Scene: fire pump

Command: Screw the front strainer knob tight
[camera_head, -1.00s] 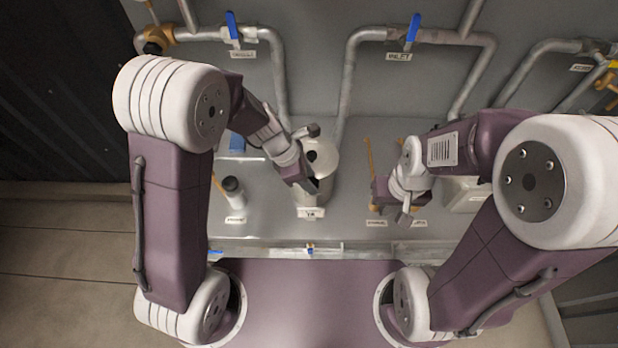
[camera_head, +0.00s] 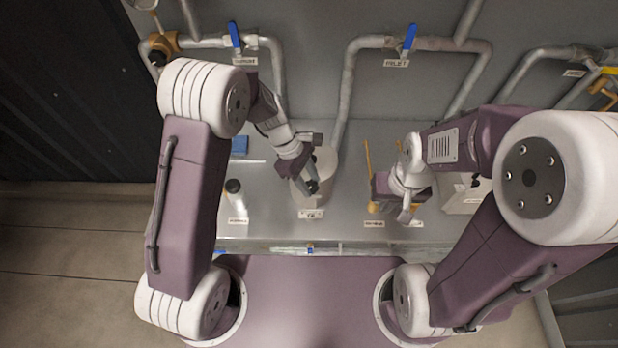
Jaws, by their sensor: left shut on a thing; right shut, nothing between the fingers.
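A pale round strainer body (camera_head: 328,165) stands on the grey bench at the centre, with a small label in front of it. My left gripper (camera_head: 311,187) points down at the front of this body. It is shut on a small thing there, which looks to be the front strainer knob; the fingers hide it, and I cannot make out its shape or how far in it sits. My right gripper (camera_head: 405,216) is shut and empty, low over the bench to the right of the strainer.
A white bottle with a dark cap (camera_head: 236,196) stands left of the strainer. A blue item (camera_head: 239,145) lies behind it. A brown-handled tool (camera_head: 369,175) stands near my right gripper, with a pale box (camera_head: 462,199) further right. Pipes with blue valve levers (camera_head: 409,38) run along the back wall.

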